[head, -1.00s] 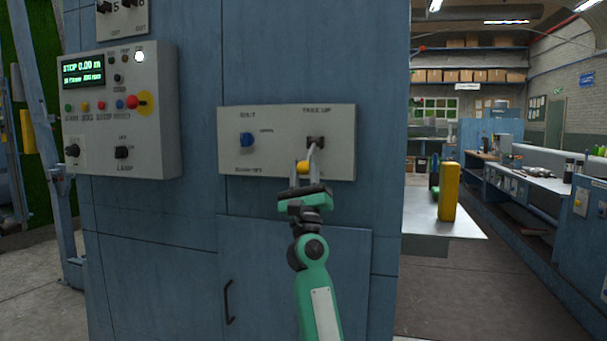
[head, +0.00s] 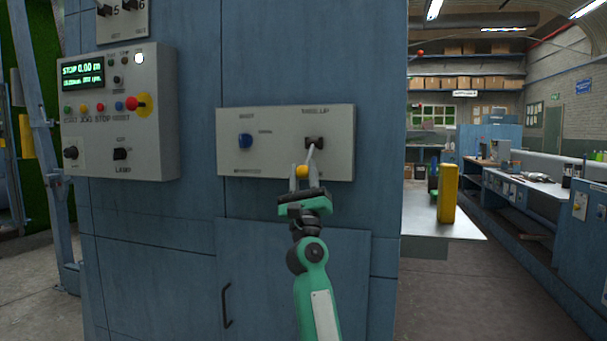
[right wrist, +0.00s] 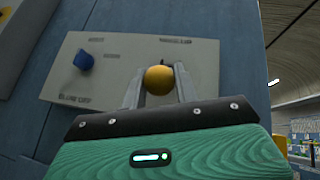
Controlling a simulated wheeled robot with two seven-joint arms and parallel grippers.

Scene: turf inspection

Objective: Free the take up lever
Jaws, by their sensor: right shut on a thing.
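The take up lever (head: 310,155) sticks out from the right side of a light grey panel (head: 270,165) on the blue cabinet. Its shaft slopes down from a dark slot to a yellow knob (head: 302,171). My right gripper (head: 302,177) is shut on this knob, one finger on each side. In the right wrist view the yellow knob (right wrist: 158,80) sits between the two fingers, and the lever's shaft is mostly hidden behind it. My left gripper is not in view.
A blue knob (head: 245,142) is on the same panel, left of the lever. A control box (head: 150,165) with a display and buttons juts out further left. A metal table (head: 470,226) with a yellow post (head: 447,193) stands at right.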

